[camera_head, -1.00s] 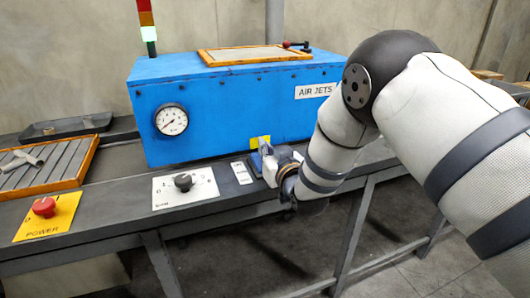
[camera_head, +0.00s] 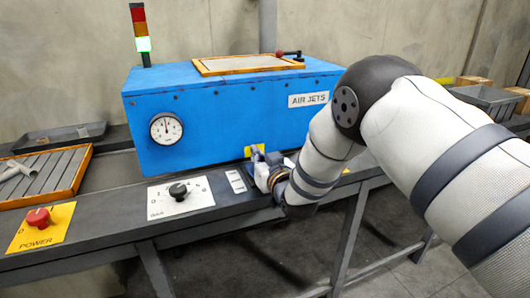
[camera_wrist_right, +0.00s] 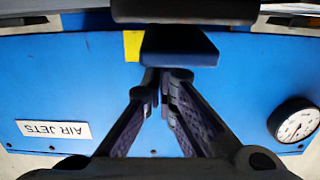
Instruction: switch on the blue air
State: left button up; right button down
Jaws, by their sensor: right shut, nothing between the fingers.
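The blue AIR JETS box (camera_head: 215,125) stands on the dark bench, with a round gauge (camera_head: 166,128) on its front. A yellow patch (camera_head: 254,150) is low on the box's front and also shows in the right wrist view (camera_wrist_right: 132,45). My right gripper (camera_head: 259,158) is at the bench edge, just in front of that patch. In the right wrist view its fingers (camera_wrist_right: 166,76) are shut and empty, their tips at a slate-blue flat piece (camera_wrist_right: 180,46). I cannot tell whether they touch it. My left gripper is not in view.
A black knob (camera_head: 178,191) on a white plate and a red POWER button (camera_head: 38,217) on a yellow plate lie left along the bench. A wood-framed tray (camera_head: 45,176) is at far left. A signal tower (camera_head: 141,38) shows a lit pale green lamp.

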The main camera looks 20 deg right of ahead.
jog(key=r, duration=0.1)
jog(key=r+p, duration=0.1)
jog(key=r, duration=0.3)
jog(key=shift+s, duration=0.35)
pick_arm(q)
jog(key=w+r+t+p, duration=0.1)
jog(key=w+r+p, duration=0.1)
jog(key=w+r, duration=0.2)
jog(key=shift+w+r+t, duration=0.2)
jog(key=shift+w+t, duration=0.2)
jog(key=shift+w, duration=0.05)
pick_arm(e)
jog(key=s+r, duration=0.2)
jog(key=s, duration=0.6)
jog(key=shift+d, duration=0.15)
